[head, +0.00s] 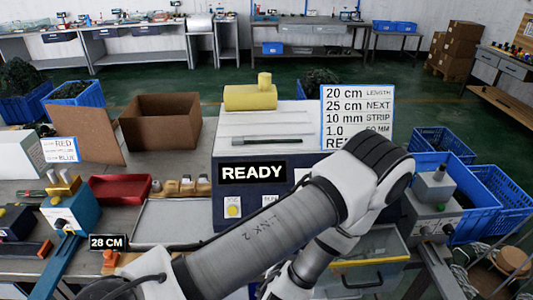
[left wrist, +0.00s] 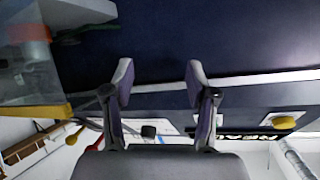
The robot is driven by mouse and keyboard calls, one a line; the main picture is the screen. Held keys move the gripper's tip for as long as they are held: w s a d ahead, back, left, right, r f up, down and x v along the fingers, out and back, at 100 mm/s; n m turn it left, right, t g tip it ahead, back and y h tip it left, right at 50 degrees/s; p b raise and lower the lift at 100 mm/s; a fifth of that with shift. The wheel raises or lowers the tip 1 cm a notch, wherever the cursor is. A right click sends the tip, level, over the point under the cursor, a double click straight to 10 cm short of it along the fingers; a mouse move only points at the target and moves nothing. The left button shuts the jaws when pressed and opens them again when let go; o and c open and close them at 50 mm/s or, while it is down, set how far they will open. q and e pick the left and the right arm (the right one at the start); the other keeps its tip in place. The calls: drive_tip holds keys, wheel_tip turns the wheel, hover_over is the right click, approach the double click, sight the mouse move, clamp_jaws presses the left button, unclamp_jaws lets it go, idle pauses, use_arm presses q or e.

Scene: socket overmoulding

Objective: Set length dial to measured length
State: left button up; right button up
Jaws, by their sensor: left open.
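The dark blue machine (head: 226,178) stands in the middle of the head view with a READY display (head: 252,173). A settings board (head: 357,105) above it lists 20 cm LENGTH and 25 cm NEXT; its lower lines are partly hidden. A black tag (head: 107,242) at the left reads 28 CM. A yellow round control (head: 233,211) shows on the machine's front; I cannot tell whether it is the length dial. My arm hides much of the front. My left gripper (left wrist: 159,82) is open and empty, before a dark blue surface. My right gripper is not in view.
A red tray (head: 120,188), a cardboard box (head: 160,122) and a blue device (head: 72,208) are on the left bench. A grey box with a knob (head: 432,205) stands at the right beside blue crates (head: 500,195). A clear-lidded drawer (head: 375,270) is below my arm.

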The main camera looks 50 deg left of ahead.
use_arm(q)
drive_tip(key=s+d+f+m+g+h, duration=0.1)
drive_tip(key=s+f+g+h, duration=0.1)
drive_tip(key=s+f, duration=0.3)
drive_tip(key=s+d+f+m+g+h, duration=0.1)
drive_tip(key=s+d+f+g+h, duration=0.1)
drive_tip(key=s+f+g, duration=0.3)
wheel_tip(320, 180, down, 2)
drive_tip(key=shift+s+d+h, duration=0.25)
drive_tip(key=shift+s+h, duration=0.2)
drive_tip(key=shift+h, duration=0.25)
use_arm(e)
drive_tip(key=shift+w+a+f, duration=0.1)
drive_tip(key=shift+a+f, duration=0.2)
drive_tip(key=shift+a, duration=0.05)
